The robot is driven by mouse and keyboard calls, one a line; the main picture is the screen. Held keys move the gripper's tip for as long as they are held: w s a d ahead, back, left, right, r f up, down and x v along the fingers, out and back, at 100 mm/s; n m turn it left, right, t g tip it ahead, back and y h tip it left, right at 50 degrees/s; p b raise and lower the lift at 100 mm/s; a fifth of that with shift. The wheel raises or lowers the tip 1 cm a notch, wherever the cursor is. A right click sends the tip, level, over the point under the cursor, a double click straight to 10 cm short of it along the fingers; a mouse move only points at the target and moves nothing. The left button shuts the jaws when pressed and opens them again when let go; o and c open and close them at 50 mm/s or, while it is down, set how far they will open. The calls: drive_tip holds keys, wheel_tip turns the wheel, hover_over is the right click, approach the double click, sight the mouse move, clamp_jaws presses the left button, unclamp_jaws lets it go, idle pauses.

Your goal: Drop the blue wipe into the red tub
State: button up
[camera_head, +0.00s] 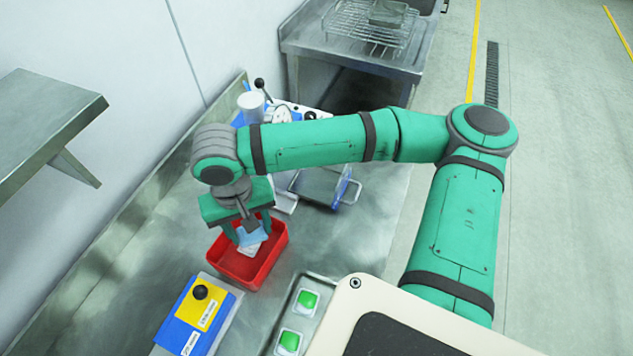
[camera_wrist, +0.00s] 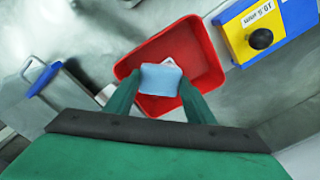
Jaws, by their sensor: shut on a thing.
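My gripper (camera_head: 250,236) is shut on the blue wipe (camera_head: 252,237) and holds it over the red tub (camera_head: 277,250). In the wrist view the blue wipe (camera_wrist: 161,79) sits between my fingertips (camera_wrist: 160,84), with the red tub (camera_wrist: 204,62) around it in the picture. How high the wipe hangs over the tub's floor I cannot tell. A small whitish thing (camera_head: 249,250) shows just under the wipe, inside the tub's outline. My fingers and the wipe hide part of the tub's inside.
A blue and yellow box with a black knob (camera_head: 201,292) stands close to the tub. A panel with green buttons (camera_head: 307,301) lies nearer. A blue-edged lidded device with a handle (camera_head: 330,187) stands behind the tub. A metal table with a wire rack (camera_head: 365,25) is farther back.

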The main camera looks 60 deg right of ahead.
drive_tip(key=o, duration=1)
wheel_tip(320, 180, up, 11)
drive_tip(key=shift+f, duration=0.1)
drive_tip(key=shift+s, duration=0.1)
